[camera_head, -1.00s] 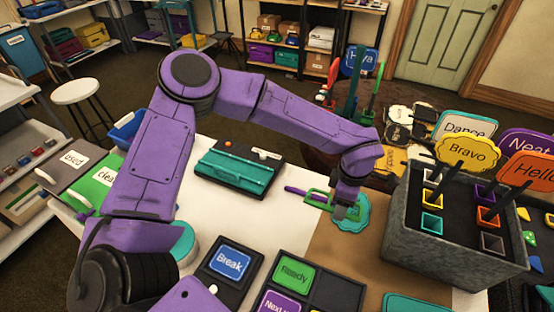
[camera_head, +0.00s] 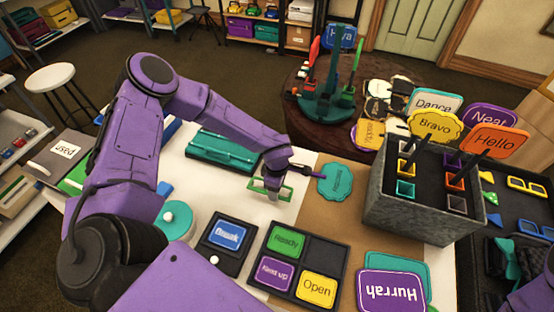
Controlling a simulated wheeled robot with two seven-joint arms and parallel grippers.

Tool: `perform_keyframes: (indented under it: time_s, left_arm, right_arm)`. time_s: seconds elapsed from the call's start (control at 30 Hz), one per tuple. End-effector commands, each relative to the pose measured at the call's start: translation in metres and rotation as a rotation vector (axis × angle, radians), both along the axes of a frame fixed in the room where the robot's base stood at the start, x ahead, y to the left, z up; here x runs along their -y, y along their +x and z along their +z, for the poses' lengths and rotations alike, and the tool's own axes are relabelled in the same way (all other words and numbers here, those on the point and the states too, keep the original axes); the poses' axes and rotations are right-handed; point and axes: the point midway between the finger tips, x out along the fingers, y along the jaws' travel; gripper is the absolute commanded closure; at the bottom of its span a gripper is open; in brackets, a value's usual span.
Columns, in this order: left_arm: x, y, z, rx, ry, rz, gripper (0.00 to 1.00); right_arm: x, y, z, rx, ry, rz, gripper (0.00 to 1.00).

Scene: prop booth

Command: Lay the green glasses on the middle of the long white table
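The green glasses (camera_head: 286,193) are at my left gripper (camera_head: 271,188), over the white part of the long white table (camera_head: 225,194). The gripper points down and appears shut on the glasses. Its fingers hide part of the frame. I cannot tell whether the glasses touch the table top. My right gripper is not in view.
A teal sign (camera_head: 336,179) with a purple handle lies just right of the gripper, on brown covering (camera_head: 333,226). A teal case (camera_head: 222,151) lies behind. Dark trays with signs (camera_head: 305,252) are in front. A grey bin (camera_head: 405,213) stands right.

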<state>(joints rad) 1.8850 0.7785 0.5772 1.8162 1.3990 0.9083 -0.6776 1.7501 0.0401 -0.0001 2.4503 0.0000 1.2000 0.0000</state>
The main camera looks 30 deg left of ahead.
Motion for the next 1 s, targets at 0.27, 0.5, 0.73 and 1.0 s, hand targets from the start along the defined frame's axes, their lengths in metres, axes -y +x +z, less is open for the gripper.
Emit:
perform_keyframes:
  time_s: [0.27, 0.5, 0.73, 1.0]
  left_arm:
    - [0.001, 0.000, -0.016, 0.001, -0.001, -0.002, 0.73]
    - [0.001, 0.000, -0.019, 0.001, -0.001, -0.002, 0.34]
    - [0.001, 0.000, -0.019, 0.001, -0.001, -0.002, 0.18]
    - [0.001, 0.002, 0.003, 0.005, -0.002, -0.001, 0.18]
  right_arm:
    - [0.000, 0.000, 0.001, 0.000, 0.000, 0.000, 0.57]
    - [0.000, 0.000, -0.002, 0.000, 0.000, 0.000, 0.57]
    - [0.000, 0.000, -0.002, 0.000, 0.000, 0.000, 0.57]
    - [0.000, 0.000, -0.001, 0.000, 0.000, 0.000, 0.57]
